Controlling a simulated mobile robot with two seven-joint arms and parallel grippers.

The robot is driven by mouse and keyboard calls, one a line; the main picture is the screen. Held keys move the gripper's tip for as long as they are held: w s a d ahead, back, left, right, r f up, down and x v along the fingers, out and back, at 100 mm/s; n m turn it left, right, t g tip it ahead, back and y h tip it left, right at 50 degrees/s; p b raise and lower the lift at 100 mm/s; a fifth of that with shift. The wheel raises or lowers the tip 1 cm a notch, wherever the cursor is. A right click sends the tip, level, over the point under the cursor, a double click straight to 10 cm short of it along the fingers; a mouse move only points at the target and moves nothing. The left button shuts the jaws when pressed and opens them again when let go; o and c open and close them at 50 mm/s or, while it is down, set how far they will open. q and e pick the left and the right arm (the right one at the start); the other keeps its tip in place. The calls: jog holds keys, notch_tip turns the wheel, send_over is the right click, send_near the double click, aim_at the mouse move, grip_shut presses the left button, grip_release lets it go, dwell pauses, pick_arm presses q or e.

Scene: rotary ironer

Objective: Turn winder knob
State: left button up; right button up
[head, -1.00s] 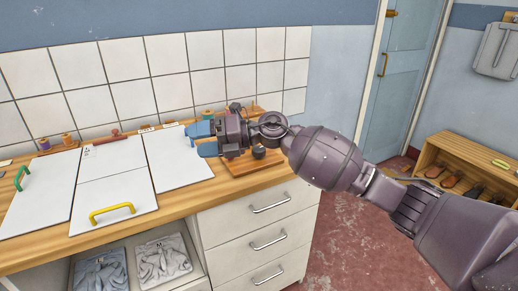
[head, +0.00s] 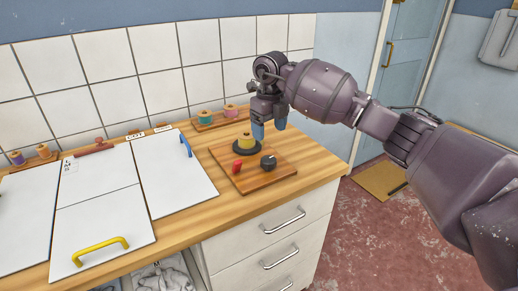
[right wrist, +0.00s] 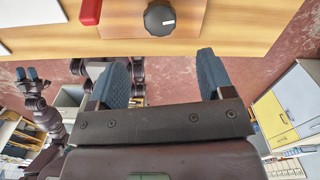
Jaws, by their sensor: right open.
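The winder is a wooden board (head: 262,182) on the counter's right part. It carries a black knob (head: 268,162) with a pale mark, a red piece (head: 237,166) and a yellow spool (head: 245,142) on a black disc. My right gripper (head: 269,127) is open and empty, blue fingers pointing down, above the board's back right side. In the right wrist view the knob (right wrist: 160,18) lies ahead of the spread fingers (right wrist: 162,62), apart from them, with the red piece (right wrist: 90,12) to its left. A second gripper (right wrist: 27,73), apparently my left, shows small at the left there.
White panels, one with a yellow handle (head: 102,248), lie on the counter left of the winder. Thread spools (head: 206,117) stand at the back by the tiled wall. White drawers (head: 275,240) are below; open floor lies right.

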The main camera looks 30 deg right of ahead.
aim_at(268, 159)
notch_tip(268, 159, down, 4)
jog(key=shift+s+f, duration=0.1)
jog(key=shift+s, duration=0.05)
notch_tip(268, 159, down, 6)
jog(key=shift+r+b, duration=0.1)
jog(key=shift+b, duration=0.3)
pick_arm(q)
jog(key=shift+s+a+f, duration=0.1)
jog(key=shift+s+f, duration=0.55)
pick_arm(e)
jog(key=shift+f, duration=0.4)
pick_arm(q)
jog(key=shift+s+f+g, duration=0.1)
jog(key=shift+f+g, duration=0.05)
jog(key=shift+g, duration=0.15)
pick_arm(e)
jog(key=c, duration=0.9)
